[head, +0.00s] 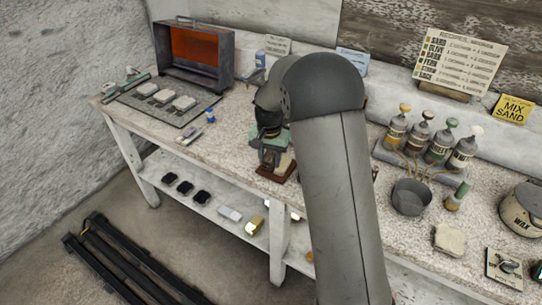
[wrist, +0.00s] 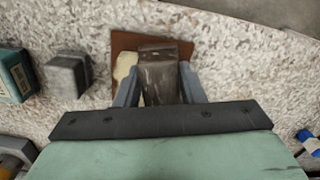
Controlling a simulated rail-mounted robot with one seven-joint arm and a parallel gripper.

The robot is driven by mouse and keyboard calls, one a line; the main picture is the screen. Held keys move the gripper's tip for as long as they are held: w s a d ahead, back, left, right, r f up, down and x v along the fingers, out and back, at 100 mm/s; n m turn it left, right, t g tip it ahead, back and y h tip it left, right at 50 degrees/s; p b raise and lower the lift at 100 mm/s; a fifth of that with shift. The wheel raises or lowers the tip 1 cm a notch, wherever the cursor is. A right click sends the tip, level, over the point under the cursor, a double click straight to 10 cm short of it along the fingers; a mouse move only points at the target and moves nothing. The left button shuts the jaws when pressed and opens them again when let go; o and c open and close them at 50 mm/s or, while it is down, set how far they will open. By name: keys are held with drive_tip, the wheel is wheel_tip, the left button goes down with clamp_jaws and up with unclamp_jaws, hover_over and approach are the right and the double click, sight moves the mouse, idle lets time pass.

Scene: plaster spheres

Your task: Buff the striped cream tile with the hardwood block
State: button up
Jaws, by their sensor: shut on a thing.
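My gripper (head: 276,158) is over the middle of the bench, partly behind my arm in the head view. In the wrist view my gripper (wrist: 159,82) is shut on a dark brown block (wrist: 158,68), which looks like the hardwood block. A cream piece (wrist: 125,66) shows at the block's left side, above a reddish-brown board (wrist: 124,42). It may be the striped cream tile, but most of it is hidden and I see no stripes. I cannot tell whether the block touches it.
In the wrist view a grey block (wrist: 68,75) and a green labelled box (wrist: 13,75) stand left of the board. A tray (head: 197,112) of pale tiles lies left on the bench. Bottles (head: 438,147) and a grey pot (head: 410,197) stand right.

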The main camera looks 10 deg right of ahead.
drive_tip(key=shift+s+a, duration=0.15)
drive_tip(key=shift+s, duration=0.2)
drive_tip(key=shift+w+d+r+p, duration=0.45)
drive_tip(key=shift+w+r+p, duration=0.25)
drive_tip(key=shift+w, duration=0.15)
drive_tip(key=shift+r, duration=0.1)
drive_tip(key=shift+r+p, duration=0.8)
drive_tip(key=shift+r, duration=0.35)
drive_tip(key=shift+r, duration=0.1)
drive_tip(key=shift+r+p, duration=1.3)
drive_tip(key=shift+r, duration=0.6)
